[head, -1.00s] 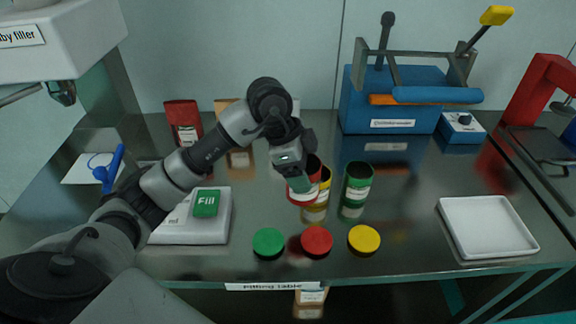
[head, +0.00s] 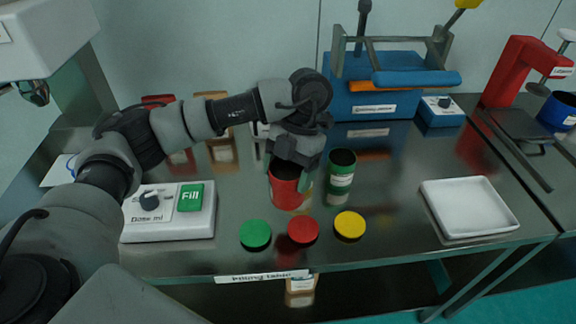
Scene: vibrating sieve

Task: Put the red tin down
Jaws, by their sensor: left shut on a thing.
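The red tin (head: 285,188) is an open-topped cylinder near the middle of the steel table in the head view. My left gripper (head: 291,175) is shut on it from above, with fingers on either side. The tin looks upright, at or just above the table top; I cannot tell whether it touches. The green tin (head: 341,172) stands open just to its right. The yellow tin is mostly hidden behind the red tin and gripper. My right gripper is not in view.
Green (head: 255,234), red (head: 303,229) and yellow (head: 349,224) lids lie along the front edge. A control box with a Fill button (head: 191,197) stands left, a white tray (head: 468,207) right, and a blue sealing machine (head: 380,88) behind. Table between green tin and tray is clear.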

